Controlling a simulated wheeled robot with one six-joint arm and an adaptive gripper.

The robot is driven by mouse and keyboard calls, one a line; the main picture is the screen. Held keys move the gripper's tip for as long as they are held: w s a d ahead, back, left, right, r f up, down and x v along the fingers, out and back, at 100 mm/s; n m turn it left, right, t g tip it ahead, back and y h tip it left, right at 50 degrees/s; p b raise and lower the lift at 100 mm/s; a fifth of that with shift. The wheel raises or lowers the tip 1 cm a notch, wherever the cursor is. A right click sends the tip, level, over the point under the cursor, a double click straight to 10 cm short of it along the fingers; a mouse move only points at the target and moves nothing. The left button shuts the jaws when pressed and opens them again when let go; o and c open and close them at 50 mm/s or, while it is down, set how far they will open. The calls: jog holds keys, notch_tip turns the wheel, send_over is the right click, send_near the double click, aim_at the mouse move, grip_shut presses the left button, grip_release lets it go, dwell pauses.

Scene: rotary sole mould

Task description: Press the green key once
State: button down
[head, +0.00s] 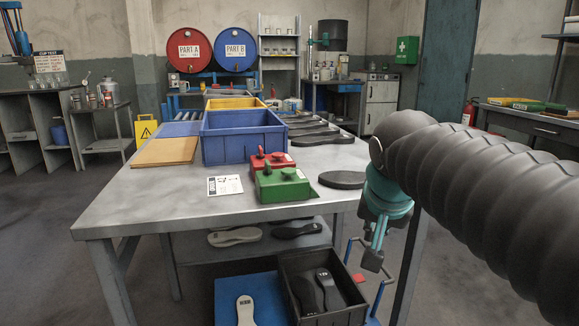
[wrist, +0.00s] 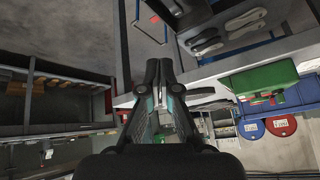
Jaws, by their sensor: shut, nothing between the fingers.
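The green box (head: 282,186) with a green key (head: 288,173) on top sits near the front edge of the table, beside a similar red box. The green box also shows in the upside-down wrist view (wrist: 262,80), at right. My gripper (head: 372,262) hangs low in front of the table, to the right of the green box and apart from it, fingers pointing down. In the wrist view my gripper (wrist: 158,70) has its two fingertips together, with nothing visible between them. The gripper does not touch the key.
The red box (head: 262,161) stands just behind the green one. A blue crate (head: 240,144) is behind them, and dark soles (head: 343,180) lie to the right. A printed card (head: 225,185) lies at left. A black crate (head: 312,312) stands low in front of the table.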

jog(key=w+a+r+m+p, duration=0.1)
jog(key=w+a+r+m, duration=0.1)
jog(key=w+a+r, duration=0.3)
jog(key=w+a+r+m, duration=0.1)
jog(key=w+r, duration=0.3)
jog(key=w, duration=0.2)
notch_tip(320, 180, up, 6)
jog(key=m+t+p, duration=0.1)
jog(key=m+t, duration=0.1)
jog(key=m, duration=0.2)
send_over(289, 171)
jog(key=shift+w+a+h, duration=0.1)
jog(key=shift+h, duration=0.2)
notch_tip(289, 171, down, 7)
jog(key=shift+f+b, duration=0.2)
jog(key=shift+b, duration=0.8)
jog(key=shift+f+b, duration=0.6)
jog(key=shift+f, duration=0.05)
jog(key=shift+f+b, duration=0.45)
